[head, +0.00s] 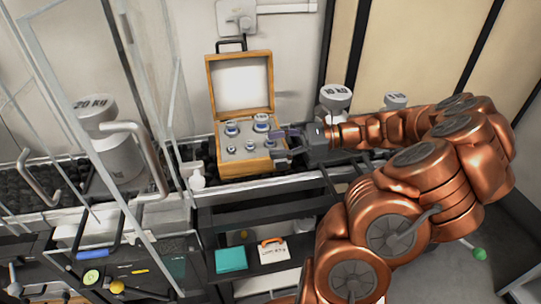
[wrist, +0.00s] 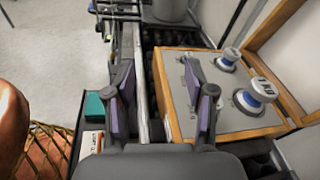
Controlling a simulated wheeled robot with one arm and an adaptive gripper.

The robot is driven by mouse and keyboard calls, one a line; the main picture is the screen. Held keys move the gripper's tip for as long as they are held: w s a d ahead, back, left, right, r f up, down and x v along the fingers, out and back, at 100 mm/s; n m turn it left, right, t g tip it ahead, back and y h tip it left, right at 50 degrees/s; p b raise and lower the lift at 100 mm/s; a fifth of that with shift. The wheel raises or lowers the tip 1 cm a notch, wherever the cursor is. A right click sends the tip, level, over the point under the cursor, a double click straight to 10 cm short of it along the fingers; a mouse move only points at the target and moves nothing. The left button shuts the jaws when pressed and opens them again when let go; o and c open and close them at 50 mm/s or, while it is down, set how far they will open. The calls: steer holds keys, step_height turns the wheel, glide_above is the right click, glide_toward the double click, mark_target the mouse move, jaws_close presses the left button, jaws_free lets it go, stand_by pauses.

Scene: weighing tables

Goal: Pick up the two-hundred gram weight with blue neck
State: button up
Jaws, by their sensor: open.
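Several silver weights stand in an open wooden box (head: 247,168), which also shows in the wrist view (wrist: 240,132). In the wrist view the right one (wrist: 258,92) reads 1 kg, and the left one (wrist: 229,58) has no readable label. Smaller weights (head: 250,146) stand in the front row; their markings are too small to read. My gripper (head: 282,145) is open and empty at the box's right edge, its fingers (wrist: 158,78) partly hiding the front row.
The box's raised lid (head: 241,82) stands behind the weights. A large 20 kg weight (head: 118,155) and glass panes are at the left. A 10 kg weight (head: 335,97) stands behind my arm. A white bottle (head: 196,178) is left of the box. A teal box (head: 231,259) lies on the shelf below.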

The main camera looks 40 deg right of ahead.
mark_target(273, 141)
steer(key=d+f+m+t, duration=0.1)
steer(key=d, duration=0.2)
steer(key=s+d+f+m+t+h+b, duration=0.1)
steer(key=d+f+m+t, duration=0.1)
steer(key=d, duration=0.1)
steer(key=d+f+m+t+h, duration=0.1)
steer(key=d+f+m, duration=0.1)
steer(key=d, duration=0.2)
steer(key=shift+s+d+t+b, duration=0.1)
steer(key=shift+s+t+b, duration=0.2)
steer(key=x, duration=0.6)
steer(key=shift+b, duration=0.35)
steer(key=shift+w+d+b+x, duration=0.1)
steer(key=shift+b+x, duration=0.1)
steer(key=shift+x, duration=1.25)
steer(key=shift+w+d+b+x, duration=0.1)
steer(key=shift+d+b+x, duration=0.1)
steer(key=shift+x, duration=1.3)
steer(key=shift+r, duration=0.1)
jaws_close()
